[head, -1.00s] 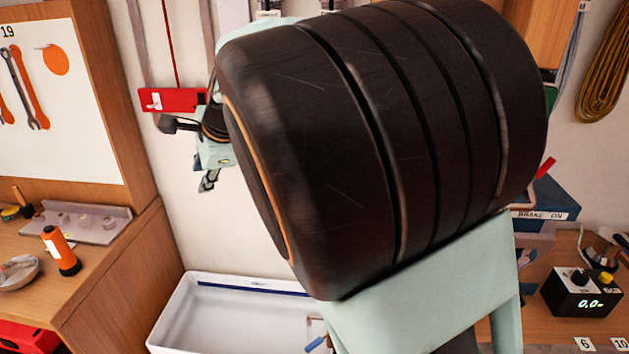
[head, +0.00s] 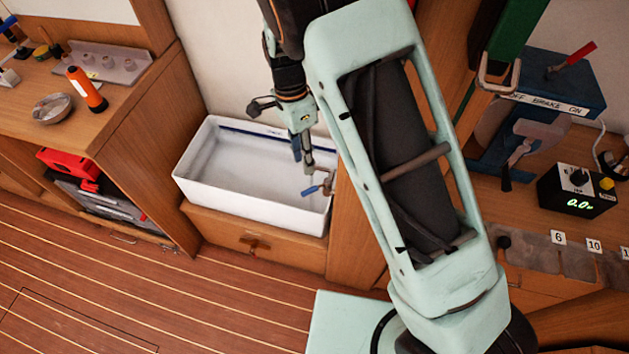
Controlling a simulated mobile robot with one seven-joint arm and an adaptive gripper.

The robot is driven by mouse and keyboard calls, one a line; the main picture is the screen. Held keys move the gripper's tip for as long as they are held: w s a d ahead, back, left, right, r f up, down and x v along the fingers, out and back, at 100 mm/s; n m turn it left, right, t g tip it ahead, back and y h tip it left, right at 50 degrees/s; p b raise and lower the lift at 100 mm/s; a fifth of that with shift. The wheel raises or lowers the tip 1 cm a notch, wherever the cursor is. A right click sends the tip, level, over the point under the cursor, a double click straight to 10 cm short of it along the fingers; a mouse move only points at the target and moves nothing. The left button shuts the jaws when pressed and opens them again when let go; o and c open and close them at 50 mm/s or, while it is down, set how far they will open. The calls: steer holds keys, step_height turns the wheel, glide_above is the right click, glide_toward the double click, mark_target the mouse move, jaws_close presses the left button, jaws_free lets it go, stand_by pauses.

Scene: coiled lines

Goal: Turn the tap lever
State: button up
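The tap (head: 326,180) is a small metal fitting at the right end of the white sink, near its inner right wall. Its blue lever (head: 311,190) points left and slightly down. My gripper (head: 302,157) hangs fingers down over the right part of the sink, above and a little left of the lever. It appears apart from the lever. The fingers are small and dark here, and I cannot tell how far they are open. My arm hides the area right of the tap.
The white sink (head: 196,176) looks empty and sits on a wooden cabinet (head: 285,248). A blue brake unit (head: 560,88) and a black display box (head: 577,192) stand right. The plank floor is clear.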

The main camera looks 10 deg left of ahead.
mark_target(315, 188)
steer(key=f, duration=0.3)
steer(key=s+f, duration=0.1)
steer(key=f, duration=0.2)
steer(key=d+f, duration=0.1)
steer(key=f, duration=0.3)
steer(key=shift+s+p, duration=0.2)
steer(key=shift+p, duration=0.15)
steer(key=shift+c, duration=0.7)
jaws_close()
